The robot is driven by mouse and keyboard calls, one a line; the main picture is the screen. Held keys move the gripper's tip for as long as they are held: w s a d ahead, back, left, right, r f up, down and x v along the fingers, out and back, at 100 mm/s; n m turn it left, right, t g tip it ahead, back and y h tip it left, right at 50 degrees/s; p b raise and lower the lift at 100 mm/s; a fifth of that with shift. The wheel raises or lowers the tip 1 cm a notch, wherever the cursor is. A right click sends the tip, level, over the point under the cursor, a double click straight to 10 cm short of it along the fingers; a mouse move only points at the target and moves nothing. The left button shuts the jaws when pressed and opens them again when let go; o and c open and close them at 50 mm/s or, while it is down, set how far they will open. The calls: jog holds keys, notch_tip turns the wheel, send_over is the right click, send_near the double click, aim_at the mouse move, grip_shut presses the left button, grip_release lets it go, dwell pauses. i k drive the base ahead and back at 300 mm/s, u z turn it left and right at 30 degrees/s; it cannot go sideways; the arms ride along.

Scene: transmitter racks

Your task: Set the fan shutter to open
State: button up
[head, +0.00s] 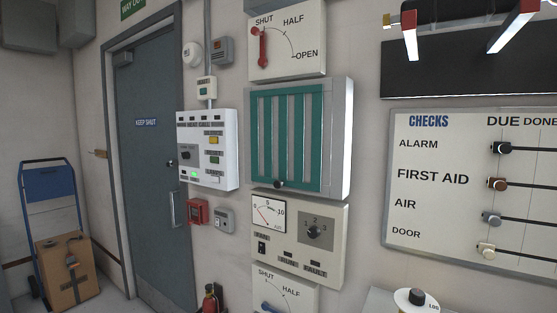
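The upper lever panel (300,65) is a cream plate marked SHUT, HALF and OPEN. Its red lever (262,48) points up toward SHUT. Below it is a grey-framed louvre unit (340,140) with teal slats and a black knob (278,184) at its lower edge. A second lever panel (297,287), with SHUT and HALF visible, is cut off at the bottom; only part of its blue lever (268,307) shows. No readable label says which lever is the fan shutter's. My gripper (452,50) is at the upper right, fingers wide apart and empty, away from both panels.
A gauge and knob panel (327,254) sits between the louvre and lower lever panel. Left are an alarm panel (225,150) and grey door (145,120). A checks board (440,245) hangs at right. A hand truck with a box (75,285) stands far left.

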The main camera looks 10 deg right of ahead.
aim_at(298, 92)
jog(key=u, duration=0.7)
jog(key=i, duration=0.75)
jog(key=u, duration=0.35)
